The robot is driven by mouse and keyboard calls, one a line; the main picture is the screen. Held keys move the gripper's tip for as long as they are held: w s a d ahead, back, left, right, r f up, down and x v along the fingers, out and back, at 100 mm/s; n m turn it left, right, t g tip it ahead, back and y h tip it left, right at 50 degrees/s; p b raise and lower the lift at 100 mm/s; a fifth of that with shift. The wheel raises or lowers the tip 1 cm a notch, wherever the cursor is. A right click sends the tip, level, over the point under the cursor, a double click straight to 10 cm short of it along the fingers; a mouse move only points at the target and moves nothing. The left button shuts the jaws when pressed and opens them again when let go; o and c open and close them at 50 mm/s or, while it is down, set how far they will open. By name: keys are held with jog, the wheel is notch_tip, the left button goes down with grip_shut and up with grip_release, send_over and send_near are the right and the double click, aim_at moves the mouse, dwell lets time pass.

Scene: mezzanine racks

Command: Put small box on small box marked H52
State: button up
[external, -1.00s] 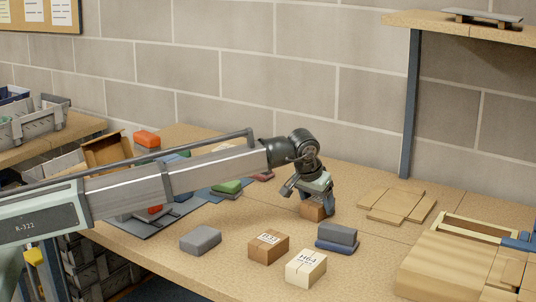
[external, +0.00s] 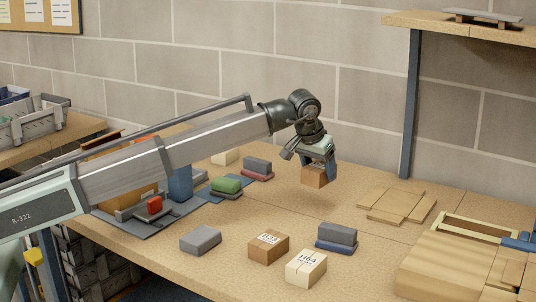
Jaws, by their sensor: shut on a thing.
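My gripper (external: 319,161) points down and is shut on a small brown box (external: 313,178), held a little above the table. A small brown box with a white label (external: 268,246) sits on the table below and to the left; its label is too small to read surely. A small cream box (external: 306,268) beside it has a label that seems to read H64. I cannot make out H52 on any box.
A grey block on a blue one (external: 336,238) stands near the labelled boxes. A grey block (external: 200,240) lies to the left. Flat boards (external: 398,205) and a wooden crate (external: 450,262) are on the right. Green (external: 227,185) and other blocks stand farther back left.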

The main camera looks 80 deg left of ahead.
jog(key=s+a+r+n, duration=0.2)
jog(key=s+a, duration=0.5)
jog(key=a, duration=0.8)
jog(key=s+a+r+n+g+y, duration=0.1)
jog(key=s+a, duration=0.6)
jog(key=a, duration=0.7)
jog(key=s+a+r+n, duration=0.2)
jog(key=s+a, duration=0.5)
jog(key=a, duration=0.8)
jog(key=shift+w+d+f+m+t+h, duration=0.2)
jog(key=shift+f+m, duration=0.45)
jog(key=shift+f, duration=1.05)
jog(key=shift+w+d+f+m+t, duration=0.15)
jog(key=shift+d+f+m, duration=0.35)
jog(key=shift+f, duration=1.2)
jog(key=shift+w+d+f+m+t+h, duration=0.2)
jog(key=shift+f+m, duration=0.55)
jog(key=shift+f, duration=0.95)
jog(key=o, duration=1.1)
jog(key=shift+f, duration=0.1)
jog(key=shift+c, duration=0.2)
jog(key=v, duration=1.2)
jog(key=shift+w, duration=0.2)
